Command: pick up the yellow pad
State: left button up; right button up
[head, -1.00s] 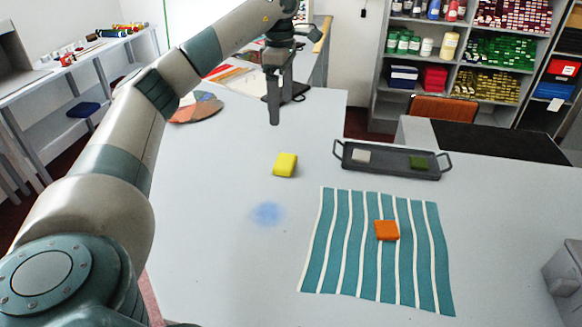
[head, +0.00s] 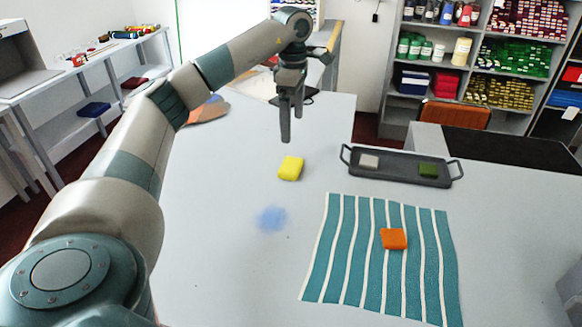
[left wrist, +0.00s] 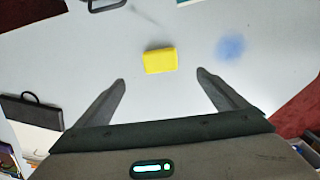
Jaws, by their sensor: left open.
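The yellow pad (head: 291,168) lies on the grey counter, left of the tray. My left gripper (head: 290,138) is above the counter, just behind the pad in the head view, pointing down, open and empty. In the left wrist view the yellow pad (left wrist: 160,60) lies ahead of the fingertips, roughly centred between the two spread fingers (left wrist: 160,76). The gripper and pad are apart. My right gripper does not show.
A dark tray (head: 402,178) with a grey pad (head: 369,161) and a green pad (head: 428,170) stands to the right. An orange pad (head: 394,239) lies on a teal striped cloth (head: 345,255). A blue smudge (head: 272,219) marks the counter. The counter around the yellow pad is clear.

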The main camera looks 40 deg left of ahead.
pick_arm(q)
jog(key=p, duration=0.3)
send_over(291, 165)
notch_tip(291, 165, down, 8)
jog(key=shift+w+d+f, duration=0.1)
jog(key=shift+d+f, duration=0.05)
jog(key=shift+f, duration=0.55)
jog(key=shift+f+p, duration=0.3)
jog(key=shift+p, duration=0.15)
jog(key=f+p, duration=0.1)
jog(key=f, duration=0.1)
jog(key=f+p, duration=0.1)
jog(key=shift+a+f, duration=0.2)
jog(key=shift+f, duration=0.6)
